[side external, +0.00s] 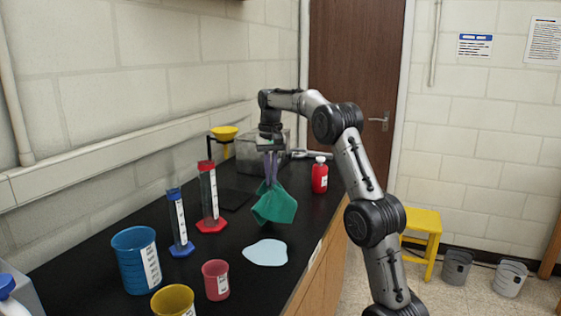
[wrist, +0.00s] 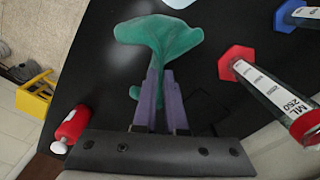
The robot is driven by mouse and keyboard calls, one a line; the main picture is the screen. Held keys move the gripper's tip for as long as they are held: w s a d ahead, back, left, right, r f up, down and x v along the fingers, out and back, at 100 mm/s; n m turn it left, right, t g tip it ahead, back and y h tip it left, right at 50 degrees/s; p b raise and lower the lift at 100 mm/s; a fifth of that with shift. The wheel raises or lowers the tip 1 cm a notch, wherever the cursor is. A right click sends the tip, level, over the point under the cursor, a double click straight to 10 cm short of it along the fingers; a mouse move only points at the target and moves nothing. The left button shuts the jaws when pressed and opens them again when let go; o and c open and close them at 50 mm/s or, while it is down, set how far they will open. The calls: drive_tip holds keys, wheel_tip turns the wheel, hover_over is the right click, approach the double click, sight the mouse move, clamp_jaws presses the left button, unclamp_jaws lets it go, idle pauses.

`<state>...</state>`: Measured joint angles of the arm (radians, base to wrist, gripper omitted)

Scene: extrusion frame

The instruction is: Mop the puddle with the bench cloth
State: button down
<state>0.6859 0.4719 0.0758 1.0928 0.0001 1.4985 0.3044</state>
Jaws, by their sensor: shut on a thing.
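The green bench cloth (side external: 274,205) hangs from my gripper (side external: 271,168) in the side view, bunched at the top and spread out below. It also shows in the wrist view (wrist: 160,42), pinched between the purple fingers of my gripper (wrist: 161,85). My gripper is shut on the cloth. The puddle (side external: 265,252) is a pale blue patch on the black bench top, nearer the side camera than the cloth and apart from it in the picture. Part of the puddle (wrist: 178,3) shows at the top edge of the wrist view.
A red cylinder (side external: 209,195), a blue cylinder (side external: 179,225), a blue beaker (side external: 137,262), a red beaker (side external: 216,280) and a yellow beaker (side external: 173,300) stand left of and in front of the puddle. A red bottle (side external: 320,178) stands near the bench's right edge. Bench beside the puddle is clear.

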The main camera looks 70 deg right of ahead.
drive_tip(key=s+a+f+n, duration=0.1)
drive_tip(key=s+a, duration=0.3)
drive_tip(key=a, duration=0.6)
drive_tip(key=s+a+f+n, duration=0.15)
drive_tip(key=s+a, duration=0.35)
drive_tip(key=a, duration=0.6)
drive_tip(key=shift+w+d+f, duration=0.15)
drive_tip(key=shift+f, duration=2.05)
drive_tip(key=shift+w+d+f, duration=0.1)
drive_tip(key=shift+f, duration=2.05)
unclamp_jaws()
